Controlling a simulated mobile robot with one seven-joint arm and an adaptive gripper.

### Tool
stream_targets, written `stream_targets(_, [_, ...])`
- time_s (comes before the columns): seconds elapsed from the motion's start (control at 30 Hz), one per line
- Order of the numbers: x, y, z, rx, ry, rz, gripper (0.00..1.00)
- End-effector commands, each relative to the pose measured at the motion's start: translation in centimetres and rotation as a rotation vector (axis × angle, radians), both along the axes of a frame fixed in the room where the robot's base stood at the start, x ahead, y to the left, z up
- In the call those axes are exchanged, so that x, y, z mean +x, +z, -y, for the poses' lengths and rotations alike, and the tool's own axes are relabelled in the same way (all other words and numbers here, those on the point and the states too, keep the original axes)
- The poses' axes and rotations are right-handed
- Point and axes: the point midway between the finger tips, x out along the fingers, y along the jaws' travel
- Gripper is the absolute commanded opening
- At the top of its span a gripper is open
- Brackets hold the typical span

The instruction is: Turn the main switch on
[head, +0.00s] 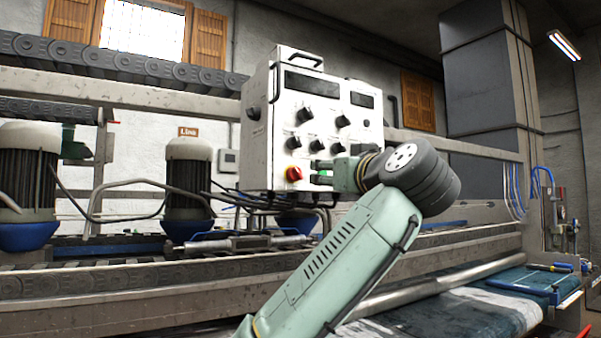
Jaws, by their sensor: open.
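A white control box (292,88) stands in the middle of the head view. It carries several black knobs and a red knob (294,173) at its lower left front. Another dark knob (253,113) sticks out of the box's left side. I cannot read a label that tells which one is the main switch. My gripper (317,173) is in front of the box's lower front, just right of the red knob, and points left toward it. It looks open and empty. My wrist and arm hide the lower right of the box. Contact with the red knob cannot be made out.
Hoses (130,184) and motors with blue bases (188,190) stand left of the box. A long metal beam (150,100) runs behind it. A wet rug (460,312) lies on the machine bed at the lower right. Open air lies left of the red knob, before the motors.

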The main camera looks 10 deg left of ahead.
Motion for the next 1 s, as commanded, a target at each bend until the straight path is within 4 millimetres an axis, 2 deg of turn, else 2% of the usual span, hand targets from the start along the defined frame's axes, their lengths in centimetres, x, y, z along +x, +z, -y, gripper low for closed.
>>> stream_targets(0.2, [-2.0, 0.4, -0.1, -0.051, 0.206, -0.081, 0.47])
stream_targets(0.33, [-2.0, 0.4, -0.7, -0.063, 0.244, -0.092, 0.47])
stream_targets(0.47, [-0.9, 0.6, -2.0, -0.064, 0.247, -0.093, 0.47])
stream_targets(0.8, [3.5, 0.6, -6.4, -0.062, 0.243, -0.093, 0.47])
stream_targets(1.0, [4.9, 0.5, -7.7, -0.062, 0.241, -0.092, 0.47])
